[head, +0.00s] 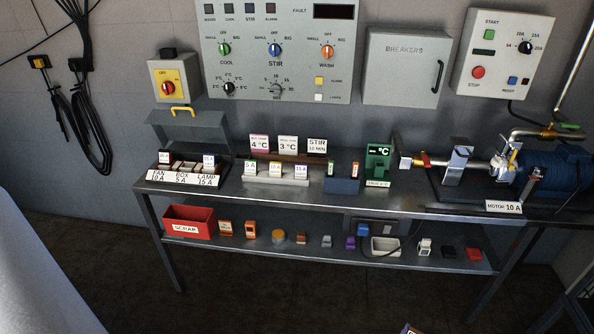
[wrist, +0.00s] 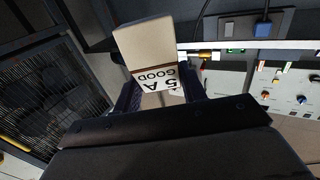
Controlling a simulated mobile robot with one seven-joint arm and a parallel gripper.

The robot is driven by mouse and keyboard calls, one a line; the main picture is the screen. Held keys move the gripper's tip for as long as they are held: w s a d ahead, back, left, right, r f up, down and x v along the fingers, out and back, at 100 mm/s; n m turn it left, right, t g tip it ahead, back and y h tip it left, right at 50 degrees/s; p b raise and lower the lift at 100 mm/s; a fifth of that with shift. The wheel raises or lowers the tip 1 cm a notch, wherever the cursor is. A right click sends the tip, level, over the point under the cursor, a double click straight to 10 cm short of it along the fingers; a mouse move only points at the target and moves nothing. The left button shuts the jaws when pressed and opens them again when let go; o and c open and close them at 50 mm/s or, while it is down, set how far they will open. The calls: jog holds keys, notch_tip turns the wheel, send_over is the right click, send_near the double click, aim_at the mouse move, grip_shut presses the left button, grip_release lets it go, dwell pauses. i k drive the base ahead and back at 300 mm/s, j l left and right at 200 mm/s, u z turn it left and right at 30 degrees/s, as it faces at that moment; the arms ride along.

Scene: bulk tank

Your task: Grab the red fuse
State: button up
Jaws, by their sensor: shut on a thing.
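My gripper (wrist: 158,98) is shut on a block-shaped fuse (wrist: 145,38) in the wrist view. The fuse has a plain cream face and a white label reading "5 A GOOD", upside down; no red shows on it there. Its lower end is hidden between the dark fingers. In the head view a small labelled piece (head: 410,329) shows at the bottom edge, mostly cut off. A dark red fuse (head: 164,158) with a white label sits in the left slot of the open fuse box (head: 190,129), above "FAN 10 A". The middle slot, above "BOX 5 A", shows no labelled fuse.
A rack (head: 270,179) of labelled fuses and a blue holder (head: 341,185) stand on the bench. The motor and pipes (head: 550,175) fill its right end. The lower shelf holds a red scrap bin (head: 189,222) and several small parts. The floor before it is clear.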

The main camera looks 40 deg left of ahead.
aim_at(165, 157)
jog(key=k+j+u, duration=0.15)
jog(key=j, duration=0.25)
jog(key=j+u, duration=0.15)
jog(key=j, duration=0.7)
jog(key=k+j+u, duration=0.1)
jog(key=j, duration=0.35)
jog(key=k, duration=0.05)
